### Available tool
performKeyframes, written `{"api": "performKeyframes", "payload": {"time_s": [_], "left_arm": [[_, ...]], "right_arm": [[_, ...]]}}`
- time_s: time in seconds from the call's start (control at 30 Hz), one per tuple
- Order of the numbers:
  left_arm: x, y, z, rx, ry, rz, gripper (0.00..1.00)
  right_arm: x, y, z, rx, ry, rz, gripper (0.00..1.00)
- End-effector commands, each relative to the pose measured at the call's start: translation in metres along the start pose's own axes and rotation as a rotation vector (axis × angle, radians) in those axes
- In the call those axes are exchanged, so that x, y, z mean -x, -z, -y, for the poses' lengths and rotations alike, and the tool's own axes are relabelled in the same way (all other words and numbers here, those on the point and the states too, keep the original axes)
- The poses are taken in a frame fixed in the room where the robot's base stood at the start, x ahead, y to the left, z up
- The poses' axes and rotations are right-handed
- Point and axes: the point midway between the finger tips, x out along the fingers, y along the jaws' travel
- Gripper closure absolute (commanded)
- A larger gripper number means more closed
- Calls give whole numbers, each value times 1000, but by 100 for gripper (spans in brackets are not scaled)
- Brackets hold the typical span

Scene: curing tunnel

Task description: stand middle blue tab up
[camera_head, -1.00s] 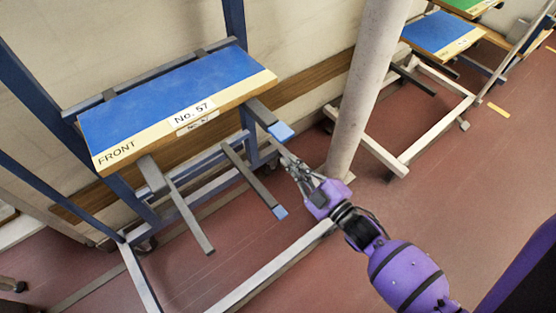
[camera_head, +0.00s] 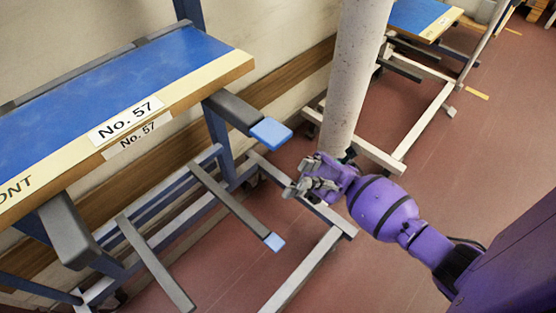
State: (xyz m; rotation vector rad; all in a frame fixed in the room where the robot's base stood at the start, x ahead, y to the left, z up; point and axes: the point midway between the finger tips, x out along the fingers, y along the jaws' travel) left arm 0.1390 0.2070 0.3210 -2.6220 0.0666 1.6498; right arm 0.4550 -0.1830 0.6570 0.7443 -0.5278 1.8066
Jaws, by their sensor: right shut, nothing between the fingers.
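A light-blue tab (camera_head: 271,133) caps the end of the grey upper arm at the right side of the No. 57 board. It lies flat, in line with that arm. A smaller blue tab (camera_head: 275,242) is on the end of a thin grey bar lower down, also in line with its bar. I cannot tell which of them is the middle tab. My purple right gripper (camera_head: 293,189) is shut and empty, to the right of both tabs and apart from them in the picture. My left gripper is out of view.
The blue board (camera_head: 110,88) marked No. 57 tops a rack by the wall. A pale round column (camera_head: 352,75) stands just behind my right gripper. A grey floor rail (camera_head: 303,270) runs below it. Another rack (camera_head: 425,17) stands farther back. Red floor (camera_head: 450,200) is open at right.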

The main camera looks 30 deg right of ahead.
Motion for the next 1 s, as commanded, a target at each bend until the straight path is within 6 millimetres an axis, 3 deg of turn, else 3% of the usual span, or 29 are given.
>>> {"api": "performKeyframes", "payload": {"time_s": [0.43, 0.7, 1.0], "left_arm": [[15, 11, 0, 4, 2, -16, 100], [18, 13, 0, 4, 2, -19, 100], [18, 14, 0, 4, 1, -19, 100]], "right_arm": [[-92, -1, -1, -2, -2, 1, 100], [-114, -25, 0, -3, 0, 0, 100], [-117, -28, 0, -4, 2, 1, 100]]}}
